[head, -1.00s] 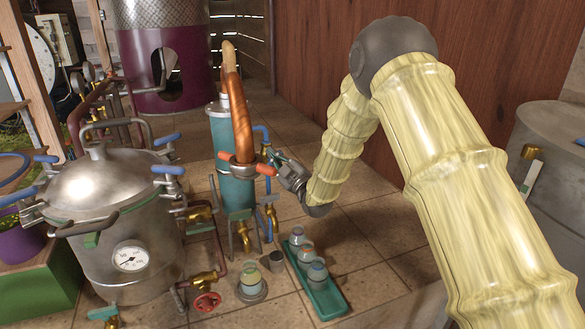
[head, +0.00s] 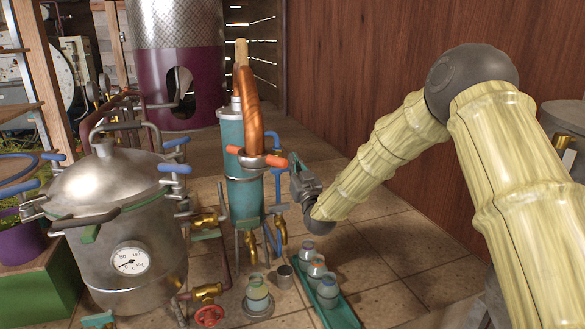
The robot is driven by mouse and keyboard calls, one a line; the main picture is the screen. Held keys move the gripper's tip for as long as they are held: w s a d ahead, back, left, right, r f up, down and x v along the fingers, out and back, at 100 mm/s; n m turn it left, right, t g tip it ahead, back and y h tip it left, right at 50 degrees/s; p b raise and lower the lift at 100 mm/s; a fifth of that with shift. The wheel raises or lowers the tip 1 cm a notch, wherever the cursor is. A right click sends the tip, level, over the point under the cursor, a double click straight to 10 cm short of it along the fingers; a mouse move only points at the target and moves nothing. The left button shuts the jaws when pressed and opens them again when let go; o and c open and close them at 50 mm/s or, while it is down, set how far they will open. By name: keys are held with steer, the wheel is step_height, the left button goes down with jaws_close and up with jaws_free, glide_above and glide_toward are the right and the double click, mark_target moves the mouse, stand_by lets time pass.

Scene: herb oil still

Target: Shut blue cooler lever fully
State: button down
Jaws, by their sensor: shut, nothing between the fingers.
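The teal cooler (head: 243,185) stands upright behind the steel pot, with a copper pipe and an orange-handled clamp at its top. A blue pipe runs down its right side to a small brass valve (head: 281,228). A small blue piece at the top of this valve, seemingly the blue cooler lever (head: 282,208), is too small for me to tell its angle. My gripper (head: 294,161) is shut and empty, just right of the cooler and above the valve. Its fingers point up and left, near the orange handle's right end. I cannot tell whether it touches anything.
The steel pot (head: 115,215) with blue clamp handles stands at left. A second brass tap (head: 251,247) hangs below the cooler. A jar (head: 257,293), a small metal cup (head: 285,276) and a green tray (head: 338,314) of jars stand in front.

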steer(key=shift+d+f+m, duration=0.1)
steer(key=shift+m, duration=0.3)
stand_by(0.3)
steer(key=s+d+b, duration=0.1)
steer(key=s+d, duration=0.2)
steer(key=s, duration=0.6)
steer(key=s+d+f+g+h+p, duration=0.1)
steer(key=s+d+f+g, duration=0.15)
steer(key=s+f, duration=0.65)
steer(key=s+d+f+m+g+h+p, duration=0.1)
steer(key=s+f+g, duration=0.25)
steer(key=f, duration=1.15)
steer(key=s+d+f+g+h+p, duration=0.15)
steer(key=s+f+g, duration=0.35)
steer(key=f, duration=0.6)
steer(key=s+d+f+g, duration=0.3)
steer(key=s+f, duration=0.1)
steer(key=s, duration=0.8)
steer(key=s+d+f+m+g+h+p, duration=0.1)
steer(key=s+d+f+g, duration=0.2)
steer(key=s, duration=1)
steer(key=s+d+f+g+h, duration=0.1)
steer(key=s+d+f+g, duration=0.1)
steer(key=s+f, duration=0.5)
steer(key=s+g, duration=0.1)
steer(key=s, duration=0.5)
steer(key=shift+s+d+m+g+p, duration=0.15)
steer(key=shift+d+m+g+p, duration=0.15)
steer(key=shift+d+m+p, duration=0.1)
